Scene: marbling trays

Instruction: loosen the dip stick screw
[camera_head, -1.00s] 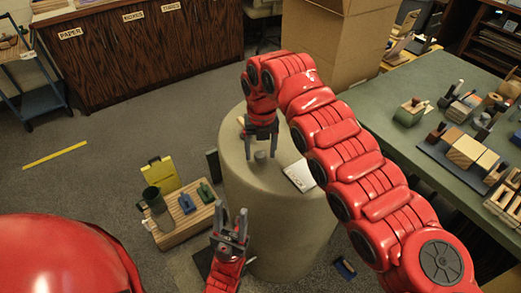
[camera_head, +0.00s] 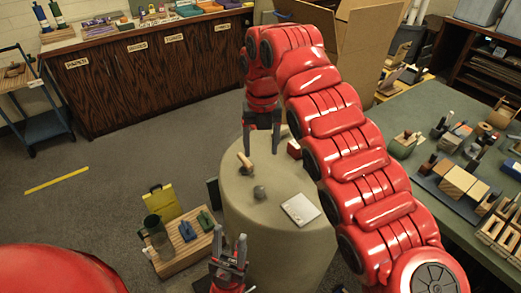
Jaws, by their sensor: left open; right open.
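My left gripper (camera_head: 230,240) is open and empty, pointing up the picture, in front of the pedestal's left side.
A white card (camera_head: 300,208) and a small red-and-white block (camera_head: 294,149) are on the pedestal top. A low wooden crate (camera_head: 183,249) with a green cylinder (camera_head: 157,231) stands left on the floor. The green table (camera_head: 415,170) at right holds several items.

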